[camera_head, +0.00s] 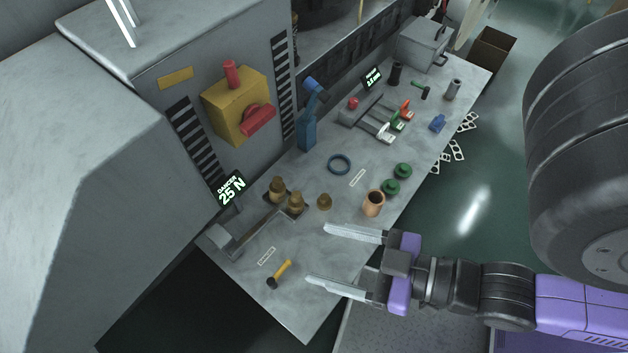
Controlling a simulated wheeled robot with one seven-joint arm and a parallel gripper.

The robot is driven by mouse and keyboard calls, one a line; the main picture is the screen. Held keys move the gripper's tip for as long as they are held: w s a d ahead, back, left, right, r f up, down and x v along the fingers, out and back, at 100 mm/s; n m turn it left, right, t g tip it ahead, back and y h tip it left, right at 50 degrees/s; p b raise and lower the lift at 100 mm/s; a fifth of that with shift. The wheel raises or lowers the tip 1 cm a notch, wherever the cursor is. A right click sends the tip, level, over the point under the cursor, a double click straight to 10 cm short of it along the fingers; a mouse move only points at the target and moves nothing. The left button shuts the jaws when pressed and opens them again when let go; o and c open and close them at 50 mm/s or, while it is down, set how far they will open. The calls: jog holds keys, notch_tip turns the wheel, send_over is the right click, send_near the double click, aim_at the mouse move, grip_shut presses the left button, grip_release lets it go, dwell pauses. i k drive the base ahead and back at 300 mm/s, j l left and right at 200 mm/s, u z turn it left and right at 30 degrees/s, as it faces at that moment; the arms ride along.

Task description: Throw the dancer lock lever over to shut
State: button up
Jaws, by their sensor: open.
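No readable label marks the dancer lock lever, so I cannot tell for sure which part it is. A yellow box (236,105) on the grey machine's front carries a red handle (258,119) at its lower right and a red knob (232,74) on top. The dancer display (231,190) reads 25 N and stands below that box, at the bench's left edge. A blue post with a lever-like top (308,118) stands on the bench to the right. My gripper (319,253) is open and empty over the bench's front edge, well apart from these parts.
Brass weights (296,203) and a grey bar (258,228) lie near the display. Small levers (397,122) stand farther back.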

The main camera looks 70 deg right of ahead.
aim_at(272, 283)
jog(key=k+l+u, duration=0.3)
jog(key=k+l, duration=0.3)
jog(key=k+l+u, duration=0.3)
jog(key=k+l, duration=0.2)
jog(key=k, duration=0.2)
